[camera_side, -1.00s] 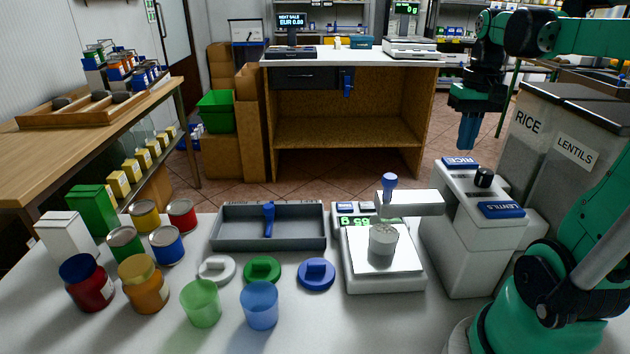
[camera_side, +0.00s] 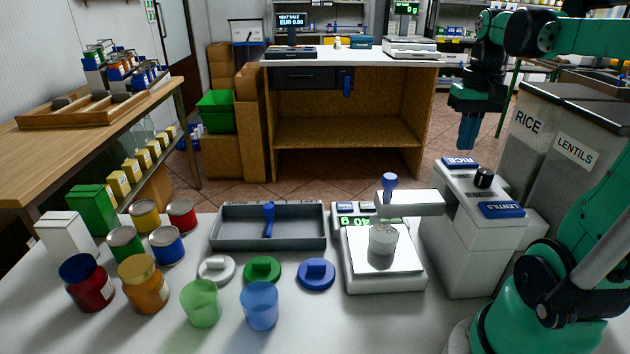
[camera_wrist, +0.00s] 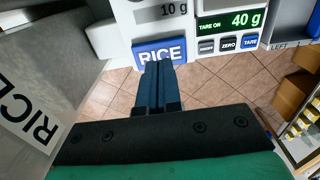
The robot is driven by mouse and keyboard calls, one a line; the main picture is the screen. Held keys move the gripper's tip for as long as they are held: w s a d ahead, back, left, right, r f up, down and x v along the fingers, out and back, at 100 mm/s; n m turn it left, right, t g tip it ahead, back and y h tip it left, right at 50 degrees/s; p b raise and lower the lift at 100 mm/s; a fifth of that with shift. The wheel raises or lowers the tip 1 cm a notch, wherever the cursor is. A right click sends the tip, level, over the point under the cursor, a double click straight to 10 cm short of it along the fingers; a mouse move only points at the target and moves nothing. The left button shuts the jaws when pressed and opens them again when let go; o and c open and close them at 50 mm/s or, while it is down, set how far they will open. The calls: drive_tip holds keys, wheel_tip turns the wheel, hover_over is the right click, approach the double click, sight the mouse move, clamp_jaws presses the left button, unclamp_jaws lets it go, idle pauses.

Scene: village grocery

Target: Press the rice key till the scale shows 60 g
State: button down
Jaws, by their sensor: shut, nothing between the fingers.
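The blue rice key (camera_side: 460,162) is on top of the white dispenser (camera_side: 460,250); it also shows in the wrist view (camera_wrist: 150,48), labelled RICE. My gripper (camera_side: 467,147) is shut and empty, fingers pointing down. Its tips (camera_wrist: 158,66) are over the key's near edge in the wrist view; in the side view they look slightly above it. I cannot tell whether they touch. The scale (camera_side: 360,288) holds a small cup (camera_side: 383,243) with whitish contents under the spout. Its green display (camera_wrist: 233,21) reads 40 g, TARE ON. A grey panel (camera_wrist: 163,11) reads 10 g.
A blue lentils key (camera_side: 502,210) and a black knob (camera_side: 483,178) are on the dispenser. ZERO (camera_wrist: 228,44) and TARE (camera_wrist: 250,42) keys sit below the display. Rice (camera_side: 527,125) and lentils (camera_side: 574,150) bins stand at right. Jars, lids, cups and a grey tray (camera_side: 230,241) occupy the table's left.

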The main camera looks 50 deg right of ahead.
drive_tip(key=shift+r, duration=2.5)
drive_tip(key=w+a+f+n+t, duration=0.3)
drive_tip(key=w+a+f+n, duration=0.1)
drive_tip(key=a, duration=0.6)
drive_tip(key=w+a+f+n+t, duration=0.4)
drive_tip(key=a+f+n, duration=0.1)
drive_tip(key=a, duration=0.6)
drive_tip(key=shift+a+f, duration=0.2)
drive_tip(key=shift+f, duration=0.55)
